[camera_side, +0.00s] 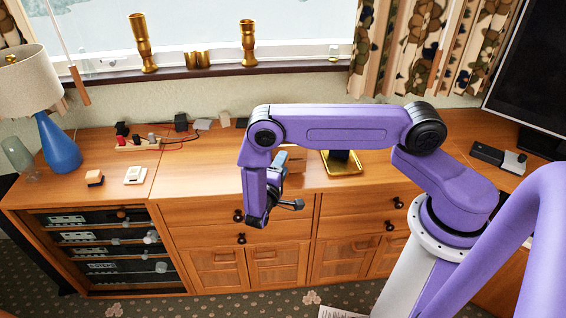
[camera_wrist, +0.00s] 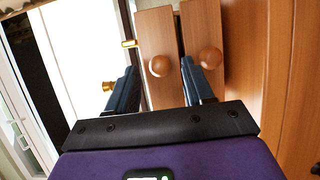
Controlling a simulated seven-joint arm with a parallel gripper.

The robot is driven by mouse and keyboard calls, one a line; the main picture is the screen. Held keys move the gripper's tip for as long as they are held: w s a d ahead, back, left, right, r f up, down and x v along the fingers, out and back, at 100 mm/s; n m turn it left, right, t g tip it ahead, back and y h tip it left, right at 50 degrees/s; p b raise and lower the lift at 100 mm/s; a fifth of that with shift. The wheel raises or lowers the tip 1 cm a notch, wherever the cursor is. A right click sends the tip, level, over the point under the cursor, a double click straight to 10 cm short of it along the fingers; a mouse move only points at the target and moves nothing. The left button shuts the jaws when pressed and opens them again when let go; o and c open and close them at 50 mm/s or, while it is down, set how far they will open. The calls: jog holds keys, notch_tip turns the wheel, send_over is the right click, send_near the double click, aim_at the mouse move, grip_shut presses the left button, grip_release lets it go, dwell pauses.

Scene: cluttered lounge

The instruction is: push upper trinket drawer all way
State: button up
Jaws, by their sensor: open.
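In the wrist view, two narrow wooden fronts stand side by side, each with a round wooden knob. The window lies to the left there, so I take the left one as the upper drawer (camera_wrist: 153,92) and the other as the lower drawer (camera_wrist: 200,22). My gripper (camera_wrist: 160,78) is open and empty. One finger is left of the upper drawer and the other is in front of the lower drawer, near its knob. I cannot tell whether the fingers touch, or how far either drawer is out. In the side view, I cannot make out these small drawers.
A long wooden cabinet (camera_side: 205,165) runs under the window. A gold tray (camera_side: 343,168) with a dark object stands to the right of my wrist. A blue lamp (camera_side: 58,145), a power strip (camera_side: 138,144) and small items are on the left. Gold candlesticks (camera_side: 249,45) stand on the sill.

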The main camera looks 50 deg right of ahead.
jog(key=shift+x, duration=0.95)
grip_shut()
jog(key=shift+w+d, duration=1.2)
grip_release()
